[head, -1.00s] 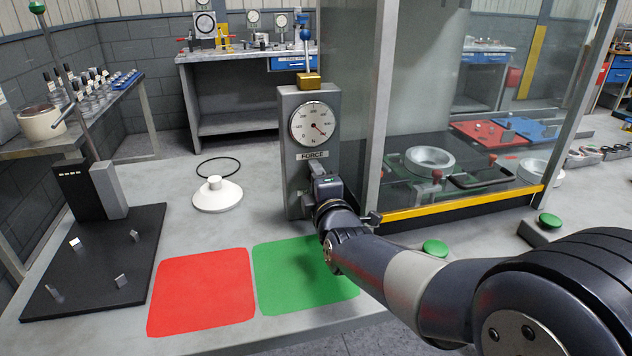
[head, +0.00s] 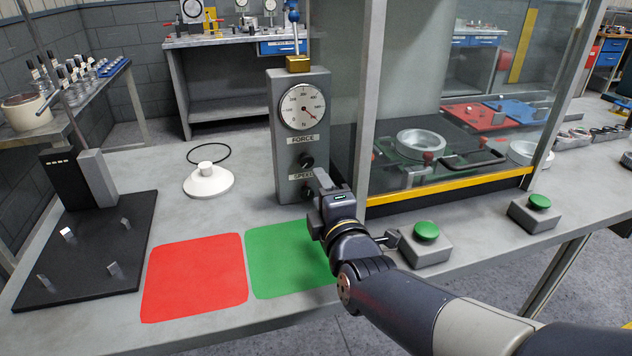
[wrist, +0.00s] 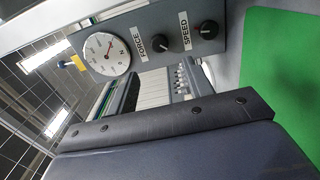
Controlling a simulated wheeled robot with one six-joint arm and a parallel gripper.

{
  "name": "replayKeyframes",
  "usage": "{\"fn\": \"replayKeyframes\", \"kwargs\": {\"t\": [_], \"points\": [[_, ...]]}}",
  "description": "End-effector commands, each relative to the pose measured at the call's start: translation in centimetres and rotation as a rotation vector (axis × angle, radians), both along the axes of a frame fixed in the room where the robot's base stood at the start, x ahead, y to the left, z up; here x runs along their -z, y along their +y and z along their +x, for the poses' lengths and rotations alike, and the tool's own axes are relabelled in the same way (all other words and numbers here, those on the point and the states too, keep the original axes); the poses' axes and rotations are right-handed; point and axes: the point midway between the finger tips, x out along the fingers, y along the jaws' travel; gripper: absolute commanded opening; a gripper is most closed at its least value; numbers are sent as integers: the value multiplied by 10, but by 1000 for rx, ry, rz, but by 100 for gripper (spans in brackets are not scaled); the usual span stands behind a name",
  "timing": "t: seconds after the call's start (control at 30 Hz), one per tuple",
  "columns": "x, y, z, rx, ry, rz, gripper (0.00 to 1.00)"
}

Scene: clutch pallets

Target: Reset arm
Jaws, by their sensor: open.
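My gripper (head: 322,182) is in the head view, in front of the grey control post (head: 279,140) and over the far right part of the green square (head: 284,262). It looks empty and apart from the post, though its fingers are small and hard to make out. The post has a round dial (head: 302,106), a FORCE knob (head: 306,161) and a SPEED knob (head: 307,190). In the wrist view the dial (wrist: 107,53), FORCE knob (wrist: 161,41) and SPEED knob (wrist: 209,29) appear tilted, with the green square (wrist: 285,75) at right.
A glass enclosure with a yellow sill (head: 450,192) stands right of the post. Two green buttons (head: 426,231) (head: 539,201) are at the bench's front. A red square (head: 195,277), black plate (head: 85,255) and white disc (head: 208,181) lie left. The floor in front is clear.

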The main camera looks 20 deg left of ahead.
Motion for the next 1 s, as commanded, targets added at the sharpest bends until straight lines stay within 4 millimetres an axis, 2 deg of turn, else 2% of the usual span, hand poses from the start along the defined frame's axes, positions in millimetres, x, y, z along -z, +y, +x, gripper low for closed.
{"fn": "replayKeyframes", "kwargs": {"t": [0.2, 0.57, 0.77, 1.0], "points": [[0, -4, -6, 0, 0, 0, 49], [0, -1, -2, 0, 0, -1, 49], [1, 11, 18, 0, 0, -1, 49], [1, 32, 52, 0, 2, -1, 49]]}}
